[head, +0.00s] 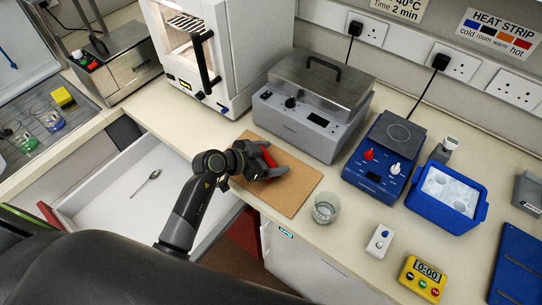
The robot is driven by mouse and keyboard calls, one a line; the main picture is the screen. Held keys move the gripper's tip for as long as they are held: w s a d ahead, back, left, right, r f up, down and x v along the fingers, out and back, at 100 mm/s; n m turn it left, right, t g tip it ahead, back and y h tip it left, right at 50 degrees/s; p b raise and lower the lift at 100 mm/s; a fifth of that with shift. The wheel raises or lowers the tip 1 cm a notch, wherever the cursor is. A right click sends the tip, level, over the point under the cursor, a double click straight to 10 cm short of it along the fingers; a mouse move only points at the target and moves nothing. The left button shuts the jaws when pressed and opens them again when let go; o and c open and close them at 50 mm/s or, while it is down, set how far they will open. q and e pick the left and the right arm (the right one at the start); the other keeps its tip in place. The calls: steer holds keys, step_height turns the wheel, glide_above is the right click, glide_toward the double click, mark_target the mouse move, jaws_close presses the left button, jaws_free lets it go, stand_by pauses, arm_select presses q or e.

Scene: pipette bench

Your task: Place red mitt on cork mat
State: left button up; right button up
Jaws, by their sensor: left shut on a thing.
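The cork mat (299,184) lies flat on the bench, in front of the grey water bath. My left gripper (272,171) is over the mat and shut on the red mitt (268,157). Only a narrow red strip of the mitt shows between the dark fingers; the rest is hidden by the gripper. I cannot tell whether the mitt touches the mat. My right gripper is not in view.
A glass beaker (326,208) stands just right of the mat. The grey water bath (312,110) and blue stirrer (384,158) stand behind and right. An open drawer (120,190) with a spoon (146,183) is at left. A yellow timer (423,279) is front right.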

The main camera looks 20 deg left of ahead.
arm_select(q)
steer(key=o, duration=0.9)
steer(key=shift+f, duration=0.1)
steer(key=v, duration=1.2)
steer(key=shift+b, duration=0.3)
